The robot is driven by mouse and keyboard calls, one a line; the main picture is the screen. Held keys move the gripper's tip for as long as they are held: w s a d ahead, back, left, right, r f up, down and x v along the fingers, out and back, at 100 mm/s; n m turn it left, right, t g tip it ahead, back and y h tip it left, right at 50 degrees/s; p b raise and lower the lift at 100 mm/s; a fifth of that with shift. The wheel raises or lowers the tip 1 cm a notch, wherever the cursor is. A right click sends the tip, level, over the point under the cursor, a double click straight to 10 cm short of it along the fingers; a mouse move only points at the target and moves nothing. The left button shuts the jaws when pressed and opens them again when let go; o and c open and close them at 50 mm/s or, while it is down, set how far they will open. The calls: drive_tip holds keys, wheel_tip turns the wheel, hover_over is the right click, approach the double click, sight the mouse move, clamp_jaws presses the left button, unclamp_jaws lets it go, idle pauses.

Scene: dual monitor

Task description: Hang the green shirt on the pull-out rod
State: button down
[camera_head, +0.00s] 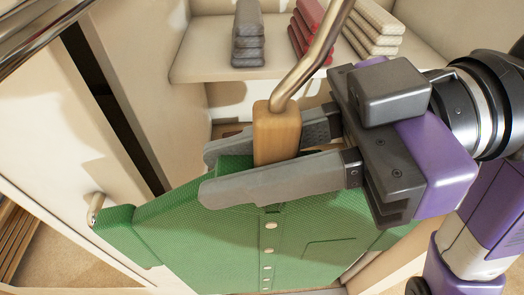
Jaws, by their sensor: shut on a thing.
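The green shirt (215,240) hangs on a hanger below my gripper, its buttoned front and chest pocket facing the camera. The hanger has a wooden block (277,130) at the neck and a bent metal hook (315,55) that runs up past the top edge, so the hook's end is out of view. My gripper (225,168) comes from the right and is shut on the wooden block. A shiny metal rod (38,38) crosses the top left corner, apart from the visible part of the hook. The shirt's bottom is cut off.
A cream shelf (200,62) behind holds folded grey clothes (248,35), red clothes (303,30) and beige clothes (372,28). A cream panel (75,115) stands at left. A small peg-like end (96,207) shows beside the shirt's left shoulder; I cannot tell what it belongs to.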

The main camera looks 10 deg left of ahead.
sight(164, 192)
drive_tip(key=shift+s+a, duration=0.55)
drive_tip(key=shift+a, duration=1.7)
drive_tip(key=shift+s+a, duration=0.6)
drive_tip(key=shift+a, duration=1.7)
drive_tip(key=shift+s+a, duration=0.55)
drive_tip(key=shift+a, duration=1.7)
drive_tip(key=shift+f+b, duration=0.6)
drive_tip(key=shift+f, duration=0.45)
drive_tip(key=c, duration=1.2)
unclamp_jaws()
drive_tip(key=shift+o, duration=0.2)
drive_tip(key=shift+d, duration=0.1)
drive_tip(key=b+v, duration=0.1)
drive_tip(key=v, duration=0.6)
drive_tip(key=shift+d+r+b, duration=0.15)
drive_tip(key=shift+d+b, duration=0.15)
drive_tip(key=shift+w, duration=0.1)
